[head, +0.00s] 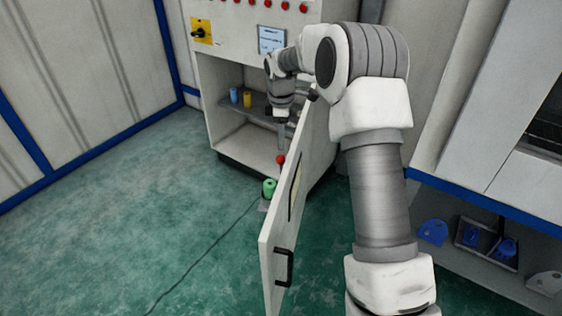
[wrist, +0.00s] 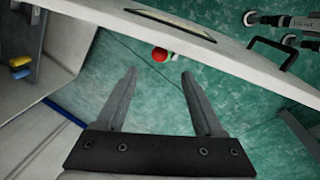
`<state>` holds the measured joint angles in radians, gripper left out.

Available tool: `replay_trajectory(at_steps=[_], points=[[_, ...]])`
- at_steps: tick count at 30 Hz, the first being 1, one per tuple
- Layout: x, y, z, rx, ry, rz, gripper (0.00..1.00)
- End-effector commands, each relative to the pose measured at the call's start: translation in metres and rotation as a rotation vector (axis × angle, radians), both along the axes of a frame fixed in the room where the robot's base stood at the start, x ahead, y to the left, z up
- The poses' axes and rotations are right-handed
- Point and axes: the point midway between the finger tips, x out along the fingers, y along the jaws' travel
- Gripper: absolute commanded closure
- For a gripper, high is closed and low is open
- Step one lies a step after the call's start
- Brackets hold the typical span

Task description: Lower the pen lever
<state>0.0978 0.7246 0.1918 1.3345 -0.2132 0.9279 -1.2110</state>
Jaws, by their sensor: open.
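A red ball knob (head: 281,159), seemingly the end of the pen lever, shows just below my gripper (head: 282,143) in the head view. A green rounded piece (head: 269,187) sits lower, near the floor beside the open cabinet door. In the wrist view the red knob (wrist: 159,54) lies beyond and between the fingertips of my open, empty gripper (wrist: 159,74). The fingers look apart from the knob. A small pale and green part shows to the knob's right. The rest of the lever is mostly hidden.
The open white cabinet door (head: 273,262) with a black handle (head: 284,267) stands close to my arm; its edge also crosses the wrist view (wrist: 225,62). Blue (head: 234,96) and yellow (head: 247,98) cylinders stand on the cabinet shelf. The green floor at left is clear apart from a thin dark line.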

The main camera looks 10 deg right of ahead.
Motion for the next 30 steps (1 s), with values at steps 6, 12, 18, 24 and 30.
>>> replay_trajectory(at_steps=[6,12,18,24,30], points=[[0.008,-0.001,-0.052,0.000,0.003,0.000,0.30],[0.015,-0.003,-0.091,0.000,0.003,0.000,0.30],[0.020,-0.004,-0.114,0.000,0.000,-0.001,0.30],[0.021,-0.004,-0.121,0.000,-0.001,-0.001,0.30],[0.021,-0.004,-0.121,0.000,-0.001,-0.001,0.30]])
